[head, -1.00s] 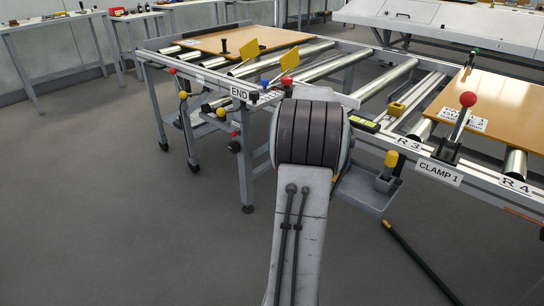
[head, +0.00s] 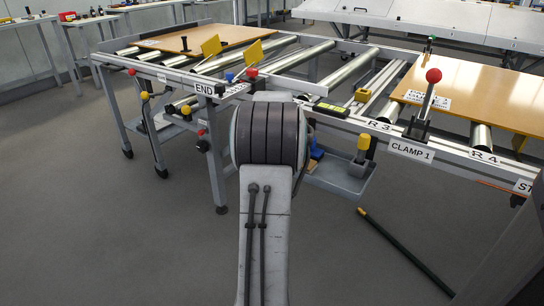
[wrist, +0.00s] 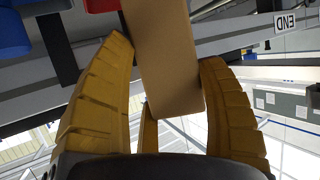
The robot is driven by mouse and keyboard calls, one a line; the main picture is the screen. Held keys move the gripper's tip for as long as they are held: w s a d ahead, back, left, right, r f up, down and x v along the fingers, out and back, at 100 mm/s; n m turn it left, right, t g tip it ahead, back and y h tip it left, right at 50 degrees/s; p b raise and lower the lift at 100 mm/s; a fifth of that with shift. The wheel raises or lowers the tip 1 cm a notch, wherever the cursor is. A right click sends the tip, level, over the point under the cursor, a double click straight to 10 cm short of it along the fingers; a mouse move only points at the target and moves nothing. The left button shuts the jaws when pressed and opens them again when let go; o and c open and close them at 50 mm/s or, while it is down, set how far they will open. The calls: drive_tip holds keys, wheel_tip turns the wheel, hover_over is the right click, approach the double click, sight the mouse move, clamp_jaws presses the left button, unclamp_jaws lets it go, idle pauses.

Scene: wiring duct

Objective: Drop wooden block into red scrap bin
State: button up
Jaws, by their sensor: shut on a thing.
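A tan wooden block (wrist: 172,50) is between the yellow fingers of my gripper (wrist: 165,60) in the wrist view. The fingers are shut on it, and its long flat face runs up out of the frame. In the head view my own arm hides the gripper and block. A red object (wrist: 12,32) is at the top left of the wrist view, apart from the block. It is cut off by the frame, so I cannot tell if it is the red scrap bin.
A roller table carries an END label (head: 204,89), a CLAMP 1 label (head: 410,150) and a red-knobbed lever (head: 428,95). A grey tray (head: 338,178) hangs below its front edge. A dark green rod (head: 405,252) is at the lower right. The floor at left is clear.

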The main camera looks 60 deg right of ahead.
drive_tip(key=shift+f, duration=0.3)
drive_tip(key=o, duration=1.3)
drive_tip(key=v, duration=1.2)
drive_tip(key=shift+s, duration=0.1)
